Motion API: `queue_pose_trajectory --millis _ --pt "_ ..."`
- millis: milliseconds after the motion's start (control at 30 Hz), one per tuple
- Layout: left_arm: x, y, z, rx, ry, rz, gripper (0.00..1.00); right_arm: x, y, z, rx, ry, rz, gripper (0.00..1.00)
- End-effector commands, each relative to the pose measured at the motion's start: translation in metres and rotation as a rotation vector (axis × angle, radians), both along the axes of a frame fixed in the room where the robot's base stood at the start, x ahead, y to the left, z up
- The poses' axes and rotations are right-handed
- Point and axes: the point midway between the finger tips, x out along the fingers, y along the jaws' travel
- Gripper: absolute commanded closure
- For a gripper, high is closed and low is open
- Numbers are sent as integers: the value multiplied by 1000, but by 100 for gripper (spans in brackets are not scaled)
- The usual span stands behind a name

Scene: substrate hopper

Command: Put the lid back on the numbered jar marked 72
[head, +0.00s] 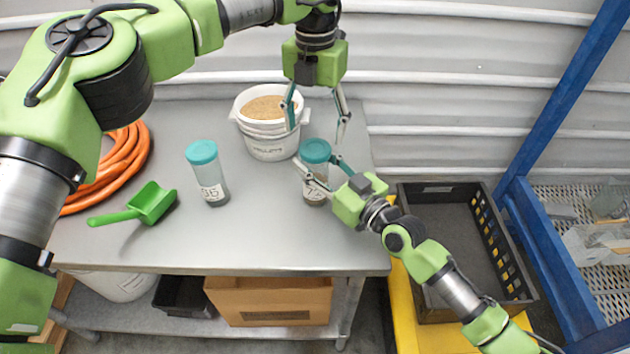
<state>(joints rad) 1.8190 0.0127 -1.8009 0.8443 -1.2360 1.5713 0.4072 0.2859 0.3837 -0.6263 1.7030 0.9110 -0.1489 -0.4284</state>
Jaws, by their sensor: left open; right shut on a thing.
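A clear jar (315,193) with a partly covered label that seems to begin with 7 stands near the right end of the grey table (250,240). A teal lid (315,151) sits on its top; whether it is seated tight I cannot tell. My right gripper (318,172) is shut on this jar from the right, its fingers around the upper body below the lid. My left gripper (316,128) is open and empty, pointing down just above and behind the lid. A second clear jar (212,184) with a teal lid (201,152) stands upright to the left; its label is hard to read.
A white bucket (268,142) of tan pellets stands behind the jars. A green scoop (145,203) and an orange hose (120,160) lie at the left. A black crate (440,192) and a blue frame (562,90) are right of the table. Clear tabletop lies in front.

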Motion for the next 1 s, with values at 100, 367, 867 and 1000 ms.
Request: queue_pose_trajectory --millis 100,367,867,1000 --pt "1 0 27 0 -3 1 34 0 0 0 0 0 0 100" --pt "1 0 62 1 -1 1 34 0 0 0 0 0 0 100" --pt "0 0 67 0 1 -1 34 0 0 0 0 0 0 39" --pt "0 0 67 0 1 -1 34 0 0 0 0 0 0 39"
